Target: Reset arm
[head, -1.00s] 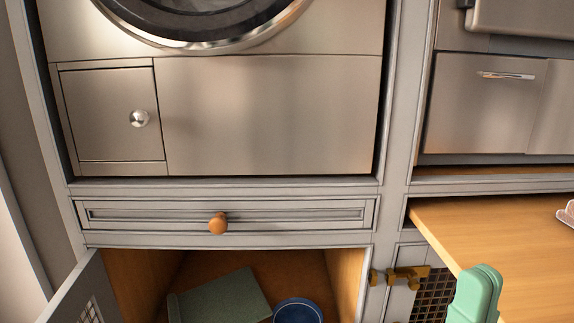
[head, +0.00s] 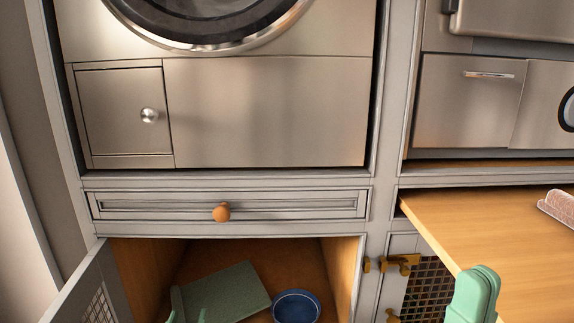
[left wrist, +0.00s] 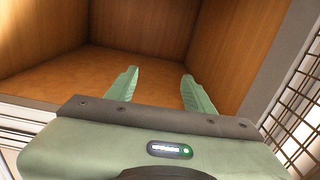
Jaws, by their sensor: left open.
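My left gripper (head: 187,316) shows only as green tips at the bottom edge of the head view, in front of the open lower cabinet. In the left wrist view its two green fingers (left wrist: 160,88) are spread apart with nothing between them, pointing toward a wooden cabinet interior (left wrist: 145,25). My right gripper (head: 474,296) is a green shape at the lower right of the head view, by the corner of the wooden worktop (head: 510,240). Whether its fingers are apart cannot be made out.
The open cabinet holds a flat green item (head: 225,290) and a blue bowl (head: 297,306). Its door (head: 85,290) stands open at left. A closed drawer (head: 290,205) is above. A pinkish object (head: 558,205) lies on the worktop.

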